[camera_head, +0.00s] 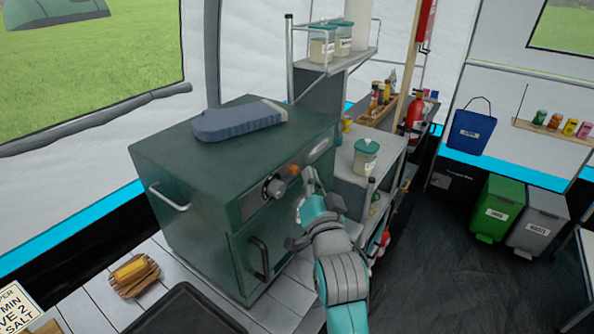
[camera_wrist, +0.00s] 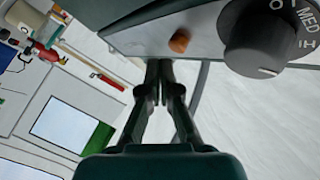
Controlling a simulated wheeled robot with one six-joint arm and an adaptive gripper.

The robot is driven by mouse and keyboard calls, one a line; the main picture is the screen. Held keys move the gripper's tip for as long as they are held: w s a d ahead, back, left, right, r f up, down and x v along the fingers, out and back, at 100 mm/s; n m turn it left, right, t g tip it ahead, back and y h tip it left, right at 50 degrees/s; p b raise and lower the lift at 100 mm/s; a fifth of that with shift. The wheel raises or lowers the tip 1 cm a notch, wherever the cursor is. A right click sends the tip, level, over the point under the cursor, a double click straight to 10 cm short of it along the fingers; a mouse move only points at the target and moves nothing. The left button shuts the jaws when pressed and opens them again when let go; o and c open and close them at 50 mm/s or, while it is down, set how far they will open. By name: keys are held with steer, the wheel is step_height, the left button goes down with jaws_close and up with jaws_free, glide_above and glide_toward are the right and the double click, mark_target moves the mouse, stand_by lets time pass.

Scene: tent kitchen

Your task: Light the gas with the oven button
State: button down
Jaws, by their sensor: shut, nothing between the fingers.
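The green oven (camera_head: 185,165) stands on the counter in the head view. Its control panel carries a dark round knob (camera_head: 273,187) and a small orange button (camera_head: 295,170) to the right of it. In the wrist view the orange button (camera_wrist: 180,40) shows on the grey panel, left of the large knob (camera_wrist: 268,40) marked with MED. My gripper (camera_head: 312,178) is shut and empty, in front of the panel just right of the button. In the wrist view its fingertips (camera_wrist: 159,68) are close below and left of the button. I cannot tell whether they touch the panel.
A blue oven mitt (camera_head: 238,121) lies on the oven's top. The oven door handle (camera_head: 260,258) sticks out below the panel. A shelf with a lidded jar (camera_head: 365,157) stands close at the right. A black tray (camera_head: 185,312) lies in front. Open floor is at the right.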

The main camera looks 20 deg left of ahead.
steer(key=d, duration=0.1)
steer(key=s+d, duration=0.1)
steer(key=d, duration=0.2)
steer(key=shift+s+d, duration=0.35)
stand_by(0.5)
steer(key=s+d+f+h, duration=0.2)
steer(key=s+d+f, duration=0.6)
steer(key=s+f, duration=0.3)
steer(key=s+d+f+h, duration=0.3)
steer(key=s+d+f, duration=0.6)
steer(key=f, duration=0.3)
steer(key=s+d+n+g+h, duration=0.1)
steer(key=s+d, duration=0.3)
steer(key=s, duration=1)
steer(key=s+d+f+n+g+h, duration=0.1)
steer(key=s+d+g+h, duration=0.1)
steer(key=s, duration=1.2)
steer(key=shift+s+d, duration=0.3)
steer(key=shift+d, duration=0.6)
